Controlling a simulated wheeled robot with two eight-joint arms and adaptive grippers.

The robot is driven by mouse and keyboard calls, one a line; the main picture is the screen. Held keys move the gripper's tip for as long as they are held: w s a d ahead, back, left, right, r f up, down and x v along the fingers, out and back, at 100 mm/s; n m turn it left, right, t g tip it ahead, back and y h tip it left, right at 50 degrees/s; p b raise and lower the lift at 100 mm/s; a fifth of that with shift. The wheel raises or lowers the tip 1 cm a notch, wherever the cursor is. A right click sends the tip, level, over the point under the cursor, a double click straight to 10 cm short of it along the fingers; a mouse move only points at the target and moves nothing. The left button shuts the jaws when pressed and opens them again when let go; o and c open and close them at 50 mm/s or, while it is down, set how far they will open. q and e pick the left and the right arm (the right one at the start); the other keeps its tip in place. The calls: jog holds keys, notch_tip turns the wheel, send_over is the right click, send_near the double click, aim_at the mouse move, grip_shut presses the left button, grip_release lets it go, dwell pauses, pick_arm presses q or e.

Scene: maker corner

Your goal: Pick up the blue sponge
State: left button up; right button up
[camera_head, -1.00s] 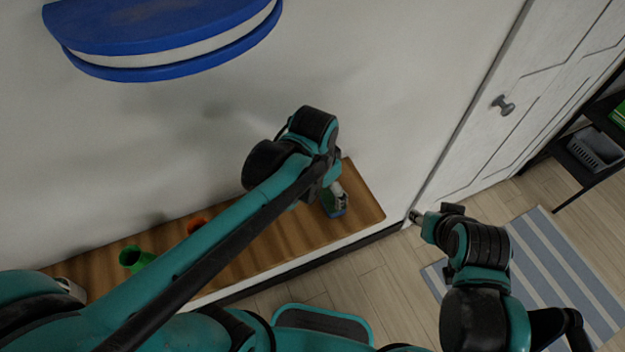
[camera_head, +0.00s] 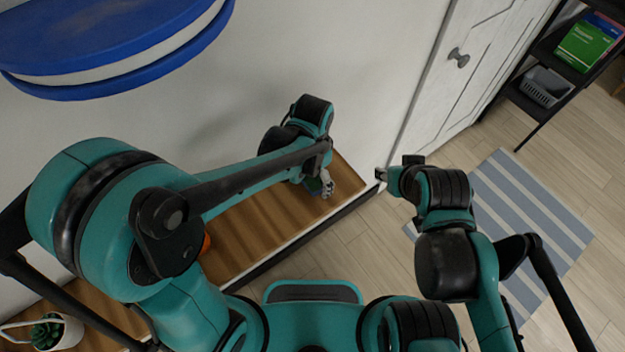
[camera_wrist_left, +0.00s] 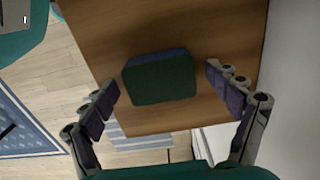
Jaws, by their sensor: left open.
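The sponge (camera_wrist_left: 160,80) lies on the wooden bench top in the left wrist view, with a dark green upper face and a blue edge along its far side. My left gripper (camera_wrist_left: 163,84) is open, with one finger on each side of the sponge and gaps between. The sponge does not look held. In the head view my left gripper (camera_head: 326,184) is over the bench's right end and mostly hides the sponge. My right gripper (camera_head: 381,175) is beside the bench end, over the floor; its jaws are too small to judge.
The wooden bench (camera_head: 262,222) runs along the white wall. An orange item (camera_head: 206,243) and a potted plant (camera_head: 55,332) stand on it to the left. A striped rug (camera_head: 530,205), a door (camera_head: 445,85) and a black shelf (camera_head: 545,60) are at right.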

pick_arm(q)
jog(key=c, duration=0.8)
jog(key=shift+c, duration=0.2)
pick_arm(e)
jog(key=shift+r, duration=0.1)
